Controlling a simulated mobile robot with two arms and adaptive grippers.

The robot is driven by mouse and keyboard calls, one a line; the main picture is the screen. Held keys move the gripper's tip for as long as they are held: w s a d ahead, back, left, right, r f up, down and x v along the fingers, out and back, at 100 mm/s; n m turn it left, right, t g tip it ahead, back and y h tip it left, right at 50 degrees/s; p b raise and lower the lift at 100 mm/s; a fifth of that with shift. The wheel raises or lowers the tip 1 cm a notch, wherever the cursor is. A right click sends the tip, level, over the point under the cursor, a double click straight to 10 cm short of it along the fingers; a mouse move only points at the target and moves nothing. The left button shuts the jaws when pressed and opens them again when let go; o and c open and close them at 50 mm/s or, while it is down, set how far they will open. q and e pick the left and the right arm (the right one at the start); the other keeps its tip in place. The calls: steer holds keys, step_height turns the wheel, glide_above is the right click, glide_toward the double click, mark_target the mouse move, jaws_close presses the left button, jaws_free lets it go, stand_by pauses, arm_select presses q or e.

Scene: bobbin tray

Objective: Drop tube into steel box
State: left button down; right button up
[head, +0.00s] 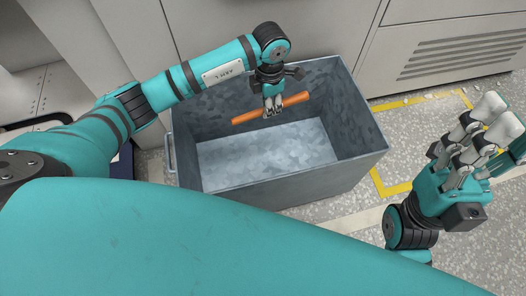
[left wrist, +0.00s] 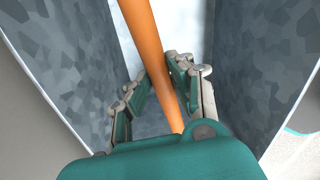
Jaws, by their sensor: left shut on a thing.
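The orange tube (head: 248,116) is held crosswise in my left gripper (head: 272,110), above the inside of the steel box. The left fingers are shut around the tube's middle. The tube also shows in the left wrist view (left wrist: 146,40), running between the fingers (left wrist: 158,95). The steel box (head: 300,191) is grey, open at the top and stands on the floor; its visible bottom is bare. My right gripper (head: 478,122) is at the right, outside the box, with its fingers spread apart and nothing between them.
Grey cabinets, one with a vented panel (head: 465,55), stand behind the box. A yellow line (head: 388,188) marks the speckled floor right of the box. The box has a handle (head: 171,153) on its left side.

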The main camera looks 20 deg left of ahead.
arm_select(q)
steer(key=c, duration=1.1)
jaws_free()
step_height(320, 180, up, 12)
